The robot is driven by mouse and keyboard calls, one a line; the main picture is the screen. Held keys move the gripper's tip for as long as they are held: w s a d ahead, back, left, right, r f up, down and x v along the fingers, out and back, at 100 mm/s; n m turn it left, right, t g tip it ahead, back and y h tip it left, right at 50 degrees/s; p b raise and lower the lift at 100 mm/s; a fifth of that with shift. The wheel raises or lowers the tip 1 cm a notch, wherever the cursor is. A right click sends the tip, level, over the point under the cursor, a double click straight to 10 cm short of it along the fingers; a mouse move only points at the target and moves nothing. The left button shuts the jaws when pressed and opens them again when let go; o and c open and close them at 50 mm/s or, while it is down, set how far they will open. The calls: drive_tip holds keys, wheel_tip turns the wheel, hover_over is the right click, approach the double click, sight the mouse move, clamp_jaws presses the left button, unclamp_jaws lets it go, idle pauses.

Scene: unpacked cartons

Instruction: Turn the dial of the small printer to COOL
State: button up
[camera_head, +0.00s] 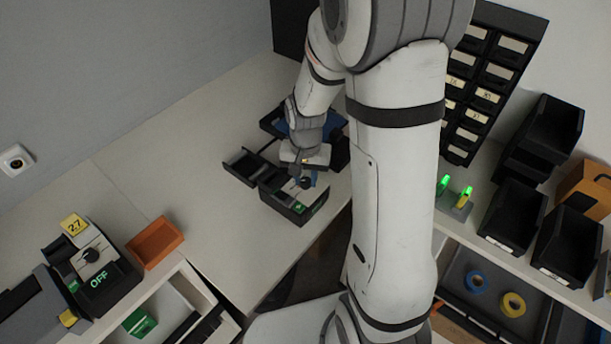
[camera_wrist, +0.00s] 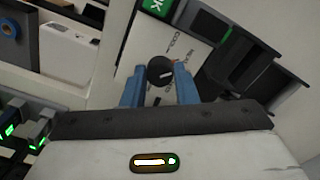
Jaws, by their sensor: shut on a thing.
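The small printer (camera_head: 292,209) is a black device with a pale top panel and a small green display, on the bench below my arm. In the head view my gripper (camera_head: 305,180) comes down onto the printer, and the fingers hide part of the dial's surroundings.
A second device (camera_head: 98,268) with a yellow 27 tag and a green OFF display stands at the left, beside an orange tray (camera_head: 155,243). A black open bin (camera_head: 243,166) adjoins the printer. Black bins (camera_head: 514,215) fill the right shelf.

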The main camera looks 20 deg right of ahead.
drive_tip(key=shift+c, duration=1.4)
drive_tip(key=shift+n, duration=0.3)
drive_tip(key=n+b, duration=0.2)
drive_tip(key=n, duration=0.1)
drive_tip(key=shift+n, duration=0.3)
drive_tip(key=n+b, duration=0.1)
drive_tip(key=n, duration=0.3)
drive_tip(key=shift+n+b, duration=0.3)
drive_tip(key=shift+b, duration=0.1)
drive_tip(key=o, duration=1)
drive_tip(key=shift+r, duration=0.1)
